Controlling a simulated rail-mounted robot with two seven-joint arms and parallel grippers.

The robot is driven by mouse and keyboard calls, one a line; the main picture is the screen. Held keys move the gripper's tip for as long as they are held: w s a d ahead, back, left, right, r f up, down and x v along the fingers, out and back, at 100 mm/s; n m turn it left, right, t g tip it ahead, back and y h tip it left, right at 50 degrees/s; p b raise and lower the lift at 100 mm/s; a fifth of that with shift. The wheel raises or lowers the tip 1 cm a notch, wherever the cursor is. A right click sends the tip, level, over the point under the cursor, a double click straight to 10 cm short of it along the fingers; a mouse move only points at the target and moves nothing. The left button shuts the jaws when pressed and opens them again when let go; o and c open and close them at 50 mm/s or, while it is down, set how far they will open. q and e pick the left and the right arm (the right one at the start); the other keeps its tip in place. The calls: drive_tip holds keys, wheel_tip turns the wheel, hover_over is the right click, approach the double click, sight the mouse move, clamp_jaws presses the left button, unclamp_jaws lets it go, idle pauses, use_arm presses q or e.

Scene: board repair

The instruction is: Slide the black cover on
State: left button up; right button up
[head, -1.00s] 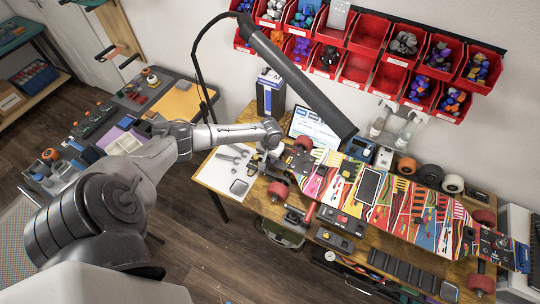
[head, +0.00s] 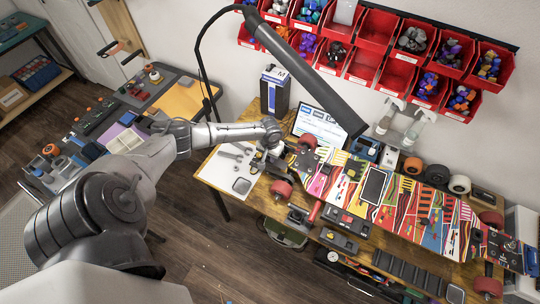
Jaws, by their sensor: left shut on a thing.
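The long, brightly patterned board (head: 418,212) lies across the workbench with red wheels at its ends. A black rectangle with a pale rim (head: 374,186) sits on the board; I cannot tell whether it is the black cover or an opening. My right gripper is out of view.
Red bins (head: 371,64) hang on the wall. A black lamp arm (head: 315,75) crosses above the bench. A laptop (head: 320,124) and loose wheels (head: 436,174) stand behind the board. Tools lie on a white sheet (head: 229,170) at left. Dark trays (head: 405,270) line the front.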

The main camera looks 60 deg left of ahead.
use_arm(q)
drive_tip(key=shift+p, duration=0.3)
idle(0.5)
drive_tip(key=shift+p, duration=0.35)
idle(0.4)
drive_tip(key=shift+f, duration=0.25)
drive_tip(key=shift+f+b, duration=0.3)
drive_tip(key=shift+f, duration=0.1)
drive_tip(key=shift+p, duration=0.3)
idle(0.8)
idle(0.6)
drive_tip(key=shift+f, duration=0.15)
idle(0.3)
